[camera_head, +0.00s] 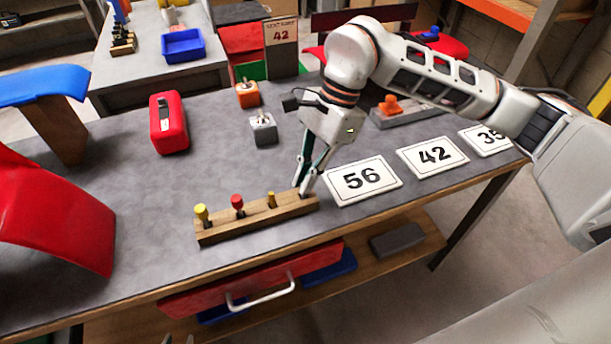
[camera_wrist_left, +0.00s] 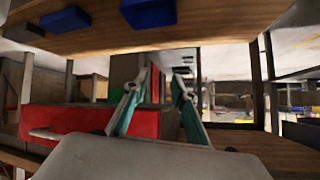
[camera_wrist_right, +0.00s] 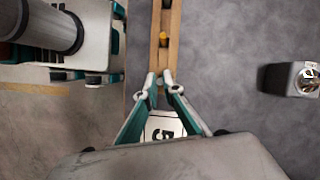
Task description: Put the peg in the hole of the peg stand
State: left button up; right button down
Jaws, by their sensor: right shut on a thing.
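The wooden peg stand (camera_head: 250,222) lies near the table's front edge. A yellow peg (camera_head: 202,214), a red peg (camera_head: 238,204) and a thin brass-coloured peg (camera_head: 271,200) stand upright in it. My right gripper (camera_head: 303,188) is over the stand's right end, its fingers closed on a small peg mostly hidden between the tips. In the right wrist view, its tips (camera_wrist_right: 160,82) meet over the stand (camera_wrist_right: 174,25). I cannot tell whether the held peg is in a hole. My left gripper (camera_wrist_left: 156,86) is open and empty, below table height; it is outside the head view.
White cards marked 56 (camera_head: 363,181), 42 (camera_head: 432,156) and 35 (camera_head: 487,139) lie right of the stand. A red drawer (camera_head: 250,277) is below.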

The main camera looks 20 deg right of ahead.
jog(key=c, duration=2.2)
grip_release()
jog(key=p+v, duration=0.1)
jog(key=v, duration=1.1)
jog(key=shift+r, duration=0.1)
